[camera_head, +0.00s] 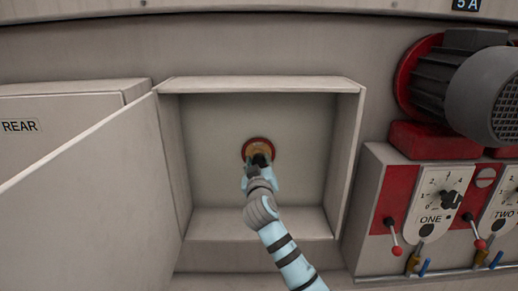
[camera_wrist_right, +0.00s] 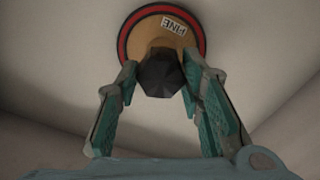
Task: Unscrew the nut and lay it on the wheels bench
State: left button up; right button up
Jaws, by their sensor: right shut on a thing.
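A wheel (camera_head: 258,146) with a tan face and a red rim sits on the back wall of an open recessed box. The right wrist view shows the same wheel (camera_wrist_right: 145,28) with a small label that seems to read FINE. A dark, faceted nut (camera_wrist_right: 160,76) is at the wheel's centre. My right gripper (camera_head: 260,164) reaches into the box from below. In the right wrist view its fingers (camera_wrist_right: 157,84) stand on both sides of the nut, shut on it. The nut is mostly hidden by the gripper in the head view. My left gripper and the wheels bench are not in view.
The box (camera_head: 318,228) has raised side walls around my right arm. Its door (camera_head: 95,200) stands open on the left. A REAR cabinet (camera_head: 60,115) is behind it. On the right are a motor (camera_head: 480,85) and a panel (camera_head: 405,175) with dials and red-knobbed levers.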

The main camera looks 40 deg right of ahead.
jog(key=n+p, duration=0.3)
jog(key=n, duration=0.1)
jog(key=n+p, duration=0.3)
jog(key=n, duration=0.1)
jog(key=n+p, duration=0.4)
jog(key=shift+r, duration=0.25)
jog(key=n, duration=0.2)
jog(key=shift+f+n, duration=0.15)
jog(key=shift+n, duration=0.25)
jog(key=n, duration=0.3)
jog(key=shift+f, duration=0.1)
jog(key=o, duration=1.1)
jog(key=shift+o, duration=0.2)
jog(key=shift+s, duration=0.1)
